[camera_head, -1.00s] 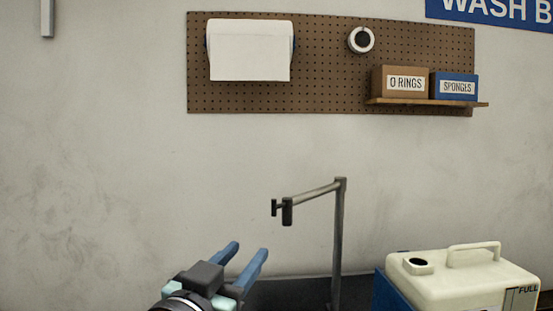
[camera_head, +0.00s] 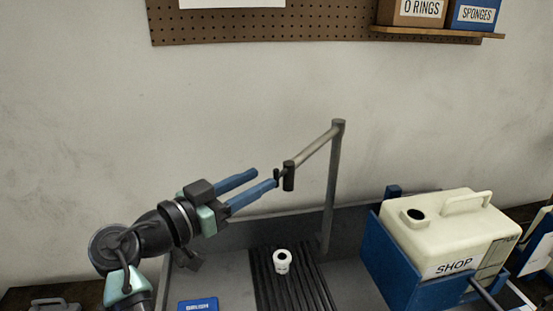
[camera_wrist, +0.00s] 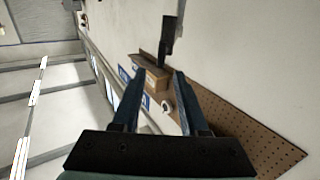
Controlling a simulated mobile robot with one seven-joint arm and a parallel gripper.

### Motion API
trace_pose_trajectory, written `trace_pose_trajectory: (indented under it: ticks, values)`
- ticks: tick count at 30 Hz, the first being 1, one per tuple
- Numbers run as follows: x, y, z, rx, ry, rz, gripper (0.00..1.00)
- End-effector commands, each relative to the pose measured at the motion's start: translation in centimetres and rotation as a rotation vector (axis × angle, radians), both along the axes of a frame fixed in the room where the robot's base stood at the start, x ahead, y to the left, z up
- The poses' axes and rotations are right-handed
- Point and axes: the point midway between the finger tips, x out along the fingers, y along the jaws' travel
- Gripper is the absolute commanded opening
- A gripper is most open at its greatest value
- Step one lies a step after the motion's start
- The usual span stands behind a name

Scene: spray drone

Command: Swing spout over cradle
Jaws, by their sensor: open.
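The spout is a grey arm (camera_head: 315,148) on an upright post, reaching toward the left and ending in a dark vertical nozzle (camera_head: 289,177) with a small dark knob. My gripper (camera_head: 265,178) is open, its two blue fingers pointing right at the spout's end, tips close to the knob. I cannot tell whether they touch it. In the wrist view a dark upright piece (camera_wrist: 168,40), likely the spout's end, shows beyond the open fingers (camera_wrist: 158,72). A blue holder (camera_head: 385,262) around a cream jug (camera_head: 450,235) stands to the right of the post; it may be the cradle.
A small white cylinder (camera_head: 282,262) stands on a dark ribbed strip (camera_head: 300,285) in the grey basin below. A blue brush box (camera_head: 198,304) lies front left. The pegboard (camera_head: 320,28) and shelf (camera_head: 440,32) are on the wall behind.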

Motion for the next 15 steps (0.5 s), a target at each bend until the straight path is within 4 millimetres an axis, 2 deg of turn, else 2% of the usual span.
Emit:
trace_pose_trajectory:
  ticks: [1,6,15]
  values:
    - [0.7,-0.9,0.4,-0.001,0.003,-0.003,0.43]
    - [2.8,-2.9,0.3,0.0,0.001,-0.002,0.43]
    - [4.2,-4.2,0.0,0.001,0.001,0.001,0.43]
